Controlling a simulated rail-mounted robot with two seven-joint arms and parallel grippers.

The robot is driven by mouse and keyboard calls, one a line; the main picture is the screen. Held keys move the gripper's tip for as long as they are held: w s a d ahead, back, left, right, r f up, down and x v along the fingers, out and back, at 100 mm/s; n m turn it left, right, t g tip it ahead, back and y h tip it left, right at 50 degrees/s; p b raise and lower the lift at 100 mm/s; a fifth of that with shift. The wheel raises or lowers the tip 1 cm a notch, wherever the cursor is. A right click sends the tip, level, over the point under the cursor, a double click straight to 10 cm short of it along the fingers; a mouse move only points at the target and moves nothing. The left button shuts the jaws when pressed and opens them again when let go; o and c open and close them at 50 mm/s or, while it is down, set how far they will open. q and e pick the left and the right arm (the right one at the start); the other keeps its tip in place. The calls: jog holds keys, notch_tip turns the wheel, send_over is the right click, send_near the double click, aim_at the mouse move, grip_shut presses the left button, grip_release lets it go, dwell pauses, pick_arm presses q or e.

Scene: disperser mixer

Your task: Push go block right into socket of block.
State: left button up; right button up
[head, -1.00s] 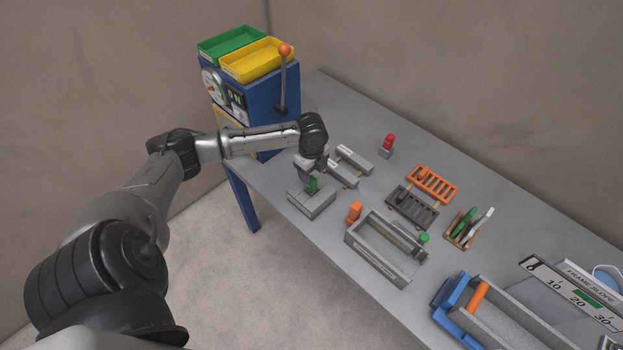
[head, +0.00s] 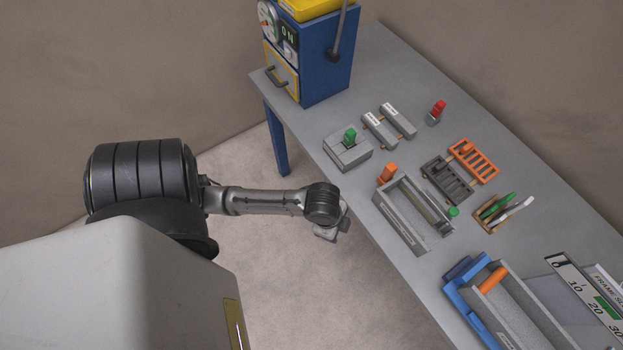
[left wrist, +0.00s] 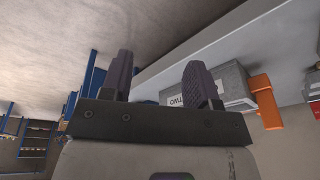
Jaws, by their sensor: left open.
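The grey block (head: 347,154) sits near the front edge of the table's far left part. The green go block (head: 349,136) stands upright in its top, its upper part showing; how deep it sits I cannot tell. My left gripper (head: 332,232) is off the table's front edge, apart from both blocks. In the left wrist view its two fingers (left wrist: 160,82) are spread with nothing between them. My right gripper is in neither view.
An orange piece (head: 387,173) and a grey trough (head: 405,222) stand right of the block. Two grey bars (head: 389,125) lie behind it. A blue cabinet (head: 325,62) stands at the far left end. A grey piece marked TWO (left wrist: 190,98) shows in the left wrist view.

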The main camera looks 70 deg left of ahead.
pick_arm(q)
jog(key=s+d+r+n+t+y, duration=0.1)
jog(key=s+d+r+n, duration=0.1)
jog(key=s+n, duration=0.4)
jog(key=shift+s+d+r+n, duration=0.3)
jog(key=shift+s+r, duration=0.25)
jog(key=shift+s, duration=0.1)
notch_tip(320, 180, up, 22)
jog(key=p, duration=2.1)
jog(key=shift+f, duration=0.2)
